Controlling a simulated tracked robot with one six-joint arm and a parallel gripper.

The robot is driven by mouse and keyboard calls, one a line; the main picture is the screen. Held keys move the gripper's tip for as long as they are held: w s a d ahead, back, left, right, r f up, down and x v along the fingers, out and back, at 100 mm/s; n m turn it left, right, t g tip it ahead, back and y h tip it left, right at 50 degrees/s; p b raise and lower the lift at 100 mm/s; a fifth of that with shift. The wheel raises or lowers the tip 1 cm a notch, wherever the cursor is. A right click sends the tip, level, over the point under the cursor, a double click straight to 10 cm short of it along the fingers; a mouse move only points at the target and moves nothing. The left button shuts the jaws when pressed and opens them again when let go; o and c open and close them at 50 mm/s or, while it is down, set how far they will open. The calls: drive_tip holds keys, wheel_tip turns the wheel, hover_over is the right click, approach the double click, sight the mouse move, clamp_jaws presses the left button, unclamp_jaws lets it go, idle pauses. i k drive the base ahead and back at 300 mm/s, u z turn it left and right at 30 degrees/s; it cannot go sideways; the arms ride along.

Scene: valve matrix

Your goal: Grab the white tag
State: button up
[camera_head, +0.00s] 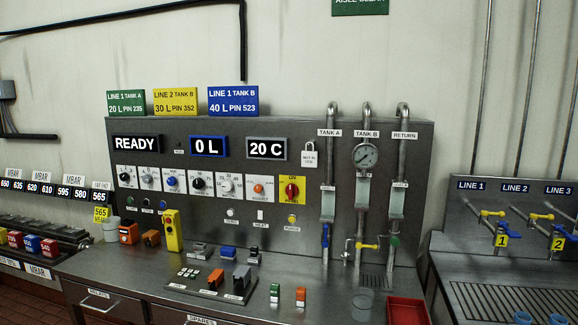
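A small white tag (310,157), shaped like a padlock with dark lettering, hangs on the upright grey panel (400,150). It is to the right of the "20 C" display and above the yellow plate with the red knob (291,190). Its lettering is too small to read surely. Nothing covers it. My gripper is not in view.
Vertical pipes (328,160) with valves and a round gauge (366,154) stand right of the tag. On the counter below are a yellow pendant (173,230), several small coloured blocks, a clear cup (362,305) and a red tray (406,312). A sink bench stands far right.

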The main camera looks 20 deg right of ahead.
sight(309, 159)
drive_tip(key=u, duration=0.25)
drive_tip(key=k, duration=0.65)
drive_tip(key=u, duration=0.7)
drive_tip(key=i, duration=1.95)
drive_tip(key=z, duration=0.85)
drive_tip(key=i, duration=0.9)
drive_tip(key=z, duration=0.6)
